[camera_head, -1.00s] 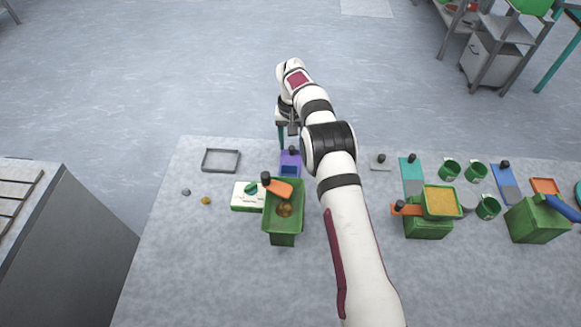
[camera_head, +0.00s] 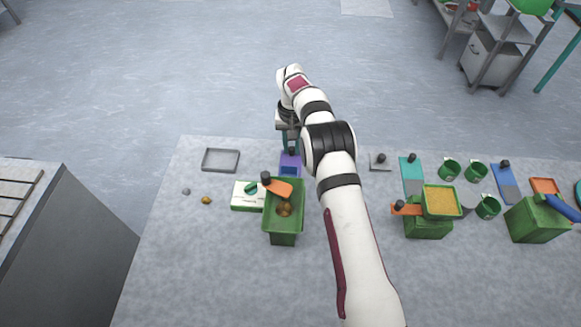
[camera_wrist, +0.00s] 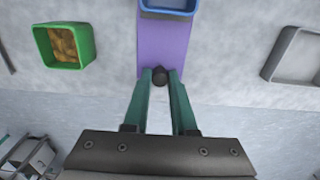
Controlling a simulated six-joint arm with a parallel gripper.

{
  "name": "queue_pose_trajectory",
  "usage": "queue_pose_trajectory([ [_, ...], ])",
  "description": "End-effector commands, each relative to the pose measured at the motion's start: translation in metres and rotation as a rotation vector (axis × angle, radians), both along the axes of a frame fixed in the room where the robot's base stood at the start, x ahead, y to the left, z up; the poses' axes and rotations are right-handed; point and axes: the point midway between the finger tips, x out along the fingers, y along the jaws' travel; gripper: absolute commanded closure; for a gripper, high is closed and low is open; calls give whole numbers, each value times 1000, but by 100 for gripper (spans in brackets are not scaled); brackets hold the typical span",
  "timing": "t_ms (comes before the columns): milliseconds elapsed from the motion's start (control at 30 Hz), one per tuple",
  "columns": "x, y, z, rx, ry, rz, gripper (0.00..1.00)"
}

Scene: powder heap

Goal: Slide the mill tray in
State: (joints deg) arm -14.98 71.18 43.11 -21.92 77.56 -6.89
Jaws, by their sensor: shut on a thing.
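The mill tray is a purple slide (camera_head: 290,160) with a blue-lined pan (camera_head: 289,170) and a black knob (camera_wrist: 160,76) at its outer end. It lies on the table just behind the green mill (camera_head: 285,239), which has an orange crank and brown lumps in its hopper. My gripper (camera_wrist: 160,78) is shut on the knob, with teal fingers on both sides of it. In the wrist view the purple slide (camera_wrist: 163,45) runs up from the knob to the blue pan (camera_wrist: 168,5). The mill is outside the wrist view.
A grey frame (camera_head: 205,160) lies left of the tray. A green box (camera_wrist: 84,58) of brown lumps stands to the other side, hidden by my arm in the head view. A white-and-green box (camera_head: 240,204) sits beside the mill. More mills and mugs stand right.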

Motion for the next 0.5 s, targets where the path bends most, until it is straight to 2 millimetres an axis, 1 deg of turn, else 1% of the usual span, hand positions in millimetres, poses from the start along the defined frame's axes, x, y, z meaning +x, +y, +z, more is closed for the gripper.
queue_pose_trajectory([
  [500, -43, 0, 1, 0, 2, 0, 100],
])
